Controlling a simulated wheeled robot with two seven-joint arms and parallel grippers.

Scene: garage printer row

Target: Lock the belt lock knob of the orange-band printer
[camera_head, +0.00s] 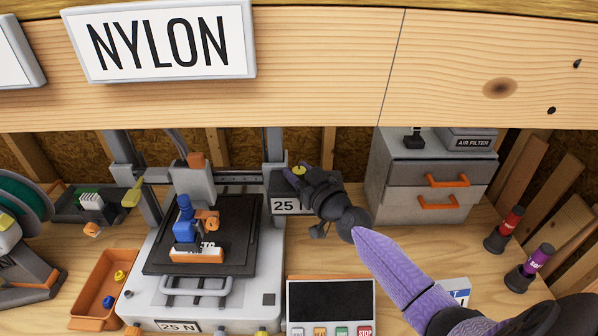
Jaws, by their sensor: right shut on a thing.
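The printer (150,278) stands in the middle-left, with a grey frame, a black bed and an orange piece on top of its print head (195,185). I cannot clearly make out a band around it. The knob's turn angle is too small to read. My left gripper is out of view.
Blue, orange and white parts (186,228) sit on the black bed. An orange tray (97,285) is at left, a control panel (330,300) at front. A grey drawer cabinet (400,185) and red and purple cylinders (508,222) stand right. A wooden beam (320,65) crosses above.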

